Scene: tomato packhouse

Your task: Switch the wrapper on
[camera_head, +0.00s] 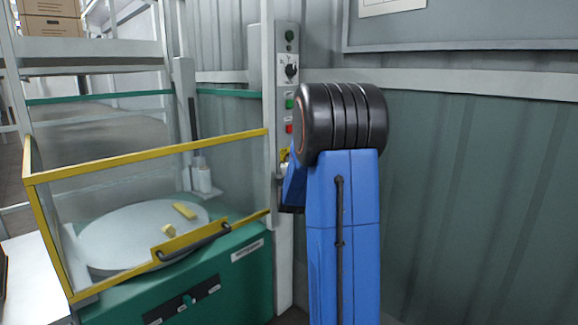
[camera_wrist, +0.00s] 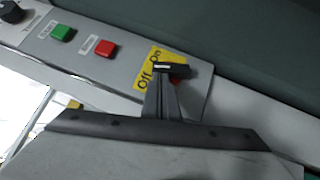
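The wrapper has a green base (camera_head: 235,283), a round pale turntable (camera_head: 110,240) and a yellow-framed clear guard (camera_head: 150,157). Its grey control post (camera_head: 283,75) stands to the right. In the wrist view, a yellow On/Off plate (camera_wrist: 146,82) sits on the panel (camera_wrist: 85,62) below the buttons, with a small red part (camera_wrist: 177,82) beside it. My gripper (camera_wrist: 171,70) is over this plate, its fingers close together and seemingly shut. The fingertips cover most of the switch, so its position and any contact are hidden.
The panel also carries a green button (camera_wrist: 62,32), a red button (camera_wrist: 105,47) and a black knob (camera_wrist: 12,12). A green corrugated wall (camera_head: 470,190) is close on the right. Boxes (camera_head: 50,22) sit on a shelf at upper left.

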